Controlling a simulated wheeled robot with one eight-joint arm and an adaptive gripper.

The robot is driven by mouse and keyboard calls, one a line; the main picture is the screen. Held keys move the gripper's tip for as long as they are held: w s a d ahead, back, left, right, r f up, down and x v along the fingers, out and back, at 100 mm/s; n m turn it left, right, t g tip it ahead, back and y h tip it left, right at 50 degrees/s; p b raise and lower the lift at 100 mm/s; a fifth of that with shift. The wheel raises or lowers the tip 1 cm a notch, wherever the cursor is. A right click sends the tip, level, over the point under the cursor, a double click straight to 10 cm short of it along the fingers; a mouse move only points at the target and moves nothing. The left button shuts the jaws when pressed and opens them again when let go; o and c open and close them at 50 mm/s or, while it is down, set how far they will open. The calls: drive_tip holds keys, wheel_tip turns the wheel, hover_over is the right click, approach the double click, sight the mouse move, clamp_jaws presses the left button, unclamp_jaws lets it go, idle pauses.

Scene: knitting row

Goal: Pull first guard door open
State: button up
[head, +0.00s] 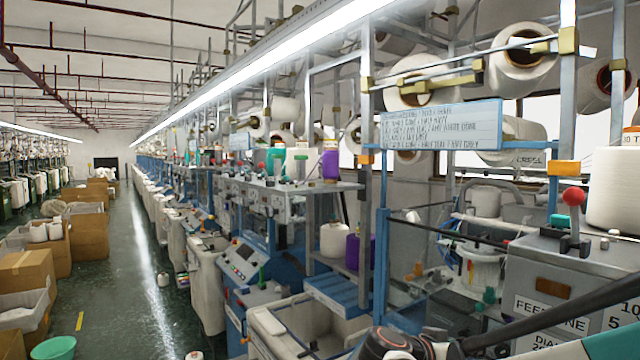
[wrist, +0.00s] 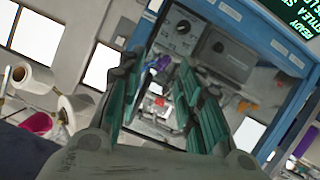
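A clear guard panel (head: 412,265) hangs beside a blue upright on the near machine at the right of the head view. A dark bar (head: 462,234) runs across its upper part. I cannot tell for sure whether this is the first guard door or how far it stands open. In the wrist view my gripper (wrist: 158,70) has two teal-padded fingers spread apart with nothing between them. Beyond them shows a blue-framed machine with a grey control box (wrist: 222,62) and a small red part. The gripper's fingers are not visible in the head view, and no door handle is clear between them.
A grey machine housing with a red-knobbed lever (head: 573,198) stands close at the right. A large white cone (head: 615,190) is beside it. Cardboard boxes (head: 88,238) line the left side. A green floor aisle (head: 135,290) is open between them and the machines.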

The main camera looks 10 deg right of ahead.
drive_tip(key=w+d+r+m+h+p, duration=0.2)
drive_tip(key=w+r+m+h+p, duration=0.25)
drive_tip(key=r, duration=0.45)
drive_tip(key=shift+g, duration=0.4)
drive_tip(key=w+d, duration=0.1)
drive_tip(key=d, duration=0.8)
drive_tip(key=w+d+p, duration=0.1)
drive_tip(key=d, duration=0.3)
drive_tip(key=shift+w+d+f, duration=0.25)
drive_tip(key=shift+w+d, duration=0.05)
drive_tip(key=shift+c, duration=0.6)
clamp_jaws()
